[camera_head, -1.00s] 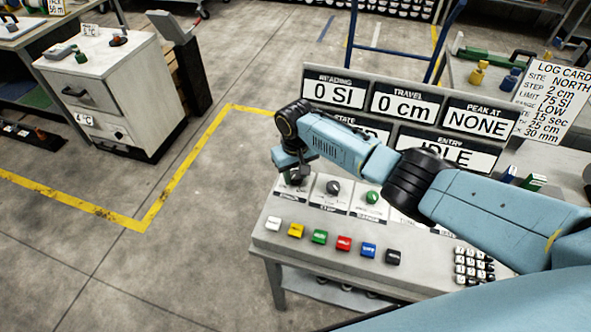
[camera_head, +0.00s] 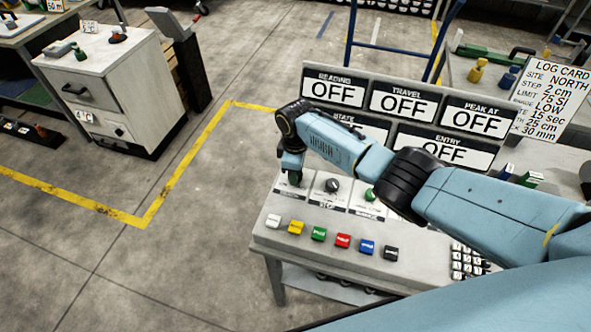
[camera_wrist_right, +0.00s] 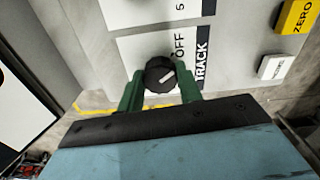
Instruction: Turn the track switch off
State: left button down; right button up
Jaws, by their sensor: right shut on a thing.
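The track switch is a round black knob (camera_wrist_right: 158,70) with a white pointer line, beside a label reading TRACK and OFF in the right wrist view. My right gripper (camera_wrist_right: 160,88) has its green fingers on either side of the knob and is shut on it. In the head view my right gripper (camera_head: 294,178) reaches down onto the left end of the console's knob row and mostly hides the switch. The display panels, such as the reading panel (camera_head: 334,92), show OFF. My left gripper is out of view.
The console (camera_head: 262,236) also has another dark knob (camera_head: 332,185), a green knob (camera_head: 370,195), a row of coloured buttons including a white one (camera_head: 273,220), and a keypad (camera_head: 468,262). A log card (camera_head: 552,100) stands at right. Open floor lies left.

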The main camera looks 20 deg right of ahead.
jog(key=shift+n, duration=0.9)
jog(key=o, duration=1)
jog(key=shift+r, duration=0.1)
jog(key=shift+r, duration=0.4)
notch_tip(320, 180, up, 12)
jog(key=p, duration=0.1)
jog(key=shift+r+p, duration=0.25)
jog(key=shift+p, duration=0.1)
jog(key=shift+f, duration=0.1)
